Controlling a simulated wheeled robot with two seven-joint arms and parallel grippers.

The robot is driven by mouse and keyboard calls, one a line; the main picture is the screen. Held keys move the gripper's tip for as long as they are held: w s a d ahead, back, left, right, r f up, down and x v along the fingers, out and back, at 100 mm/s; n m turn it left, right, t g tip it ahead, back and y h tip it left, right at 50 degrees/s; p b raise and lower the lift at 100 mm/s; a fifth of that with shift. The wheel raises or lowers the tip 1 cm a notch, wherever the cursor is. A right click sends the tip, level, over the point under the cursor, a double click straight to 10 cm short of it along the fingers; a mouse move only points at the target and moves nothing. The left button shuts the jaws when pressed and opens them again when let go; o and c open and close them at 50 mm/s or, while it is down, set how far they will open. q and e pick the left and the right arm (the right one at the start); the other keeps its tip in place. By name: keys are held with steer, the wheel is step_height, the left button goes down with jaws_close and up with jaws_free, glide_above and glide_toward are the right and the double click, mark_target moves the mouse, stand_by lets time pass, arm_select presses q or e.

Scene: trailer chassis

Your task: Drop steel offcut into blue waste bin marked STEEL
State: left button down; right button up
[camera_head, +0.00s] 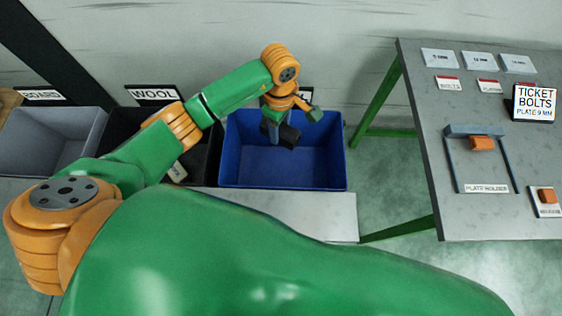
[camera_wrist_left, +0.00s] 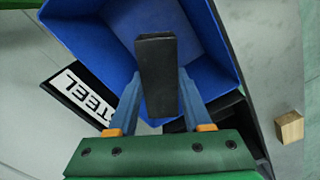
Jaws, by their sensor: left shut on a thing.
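The dark steel offcut (camera_wrist_left: 157,75) is a black block between the fingers of my left gripper (camera_wrist_left: 157,92) in the wrist view. My left gripper also shows in the head view (camera_head: 278,125), over the blue bin (camera_head: 320,165), with the dark offcut (camera_head: 289,136) at its tips. The bin's blue walls show below the offcut in the wrist view (camera_wrist_left: 215,60). A STEEL sign (camera_wrist_left: 85,97) is beside the bin there; in the head view my arm mostly hides it. My right gripper is not in view.
A table (camera_head: 410,95) with a plate holder (camera_head: 486,188) and labels is at right. A small wooden block (camera_wrist_left: 289,127) shows at right in the wrist view.

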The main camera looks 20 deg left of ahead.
arm_select(q)
steer(key=shift+c, duration=1.3)
jaws_free()
step_height(320, 180, up, 7)
steer(key=shift+f+b, duration=0.2)
steer(key=shift+b, duration=0.65)
steer(key=shift+r, duration=0.3)
